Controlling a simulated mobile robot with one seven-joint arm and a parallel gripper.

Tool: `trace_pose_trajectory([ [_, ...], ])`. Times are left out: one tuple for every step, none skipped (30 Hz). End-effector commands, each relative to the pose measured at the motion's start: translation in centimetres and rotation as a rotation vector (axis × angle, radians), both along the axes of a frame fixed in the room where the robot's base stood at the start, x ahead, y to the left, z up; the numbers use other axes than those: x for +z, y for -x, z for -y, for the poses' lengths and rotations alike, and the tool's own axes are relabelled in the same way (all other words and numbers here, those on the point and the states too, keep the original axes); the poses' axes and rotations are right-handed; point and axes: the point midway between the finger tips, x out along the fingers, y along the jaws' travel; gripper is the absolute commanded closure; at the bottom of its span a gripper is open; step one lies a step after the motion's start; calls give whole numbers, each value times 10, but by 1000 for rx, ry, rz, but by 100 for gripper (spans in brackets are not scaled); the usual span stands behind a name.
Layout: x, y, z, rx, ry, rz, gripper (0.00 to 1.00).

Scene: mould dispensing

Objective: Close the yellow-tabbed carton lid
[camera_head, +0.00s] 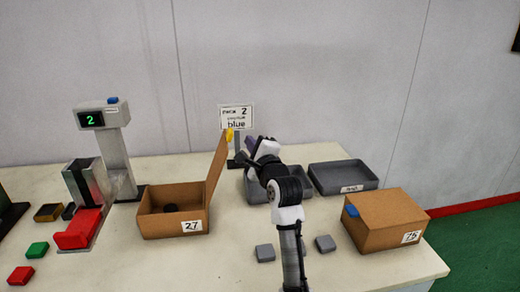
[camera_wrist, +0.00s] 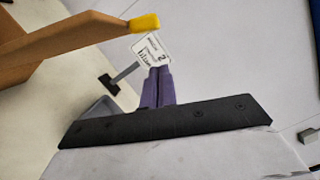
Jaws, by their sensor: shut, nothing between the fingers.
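The brown carton labelled 27 (camera_head: 160,226) stands open on the table, left of my arm. Its lid (camera_head: 216,168) stands up steeply from the carton's right side, leaning slightly right, with a yellow tab (camera_head: 229,134) at its top edge. A dark round thing (camera_head: 171,208) lies inside the carton. In the wrist view, the lid (camera_wrist: 75,38) and yellow tab (camera_wrist: 145,23) show at upper left, apart from my fingers. My gripper (camera_head: 247,144) has purple fingers, shut and empty, just right of the tab. The fingers also show in the wrist view (camera_wrist: 157,82).
A closed carton labelled 75 (camera_head: 385,220) with a blue tab stands at right. Grey trays (camera_head: 343,177) and a sign (camera_head: 236,118) are behind my arm. Small grey blocks (camera_head: 265,253) lie in front. A dispenser with a display (camera_head: 104,118) and a red part (camera_head: 78,231) stand left.

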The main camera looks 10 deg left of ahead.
Motion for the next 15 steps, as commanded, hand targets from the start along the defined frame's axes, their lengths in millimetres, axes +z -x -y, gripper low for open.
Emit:
trace_pose_trajectory([
  [7, 4, -9, 5, 1, 3, 100],
  [8, 5, -13, 4, 1, 4, 100],
  [10, 6, -16, 3, 0, 3, 100],
  [11, 7, -19, 3, 1, 3, 100],
  [11, 8, -21, 2, 1, 3, 100],
  [12, 9, -24, 2, 0, 2, 100],
  [12, 9, -25, 2, 0, 2, 100],
  [12, 10, -26, 2, 0, 2, 100],
  [13, 10, -27, 2, 1, 3, 100],
  [13, 10, -28, 2, 0, 4, 100],
  [13, 10, -28, 1, 1, 3, 100],
  [13, 10, -28, 1, 1, 3, 100],
  [12, 10, -28, 1, 0, 3, 100],
  [12, 10, -28, 1, 0, 3, 100],
  [12, 10, -28, 1, 0, 3, 100],
])
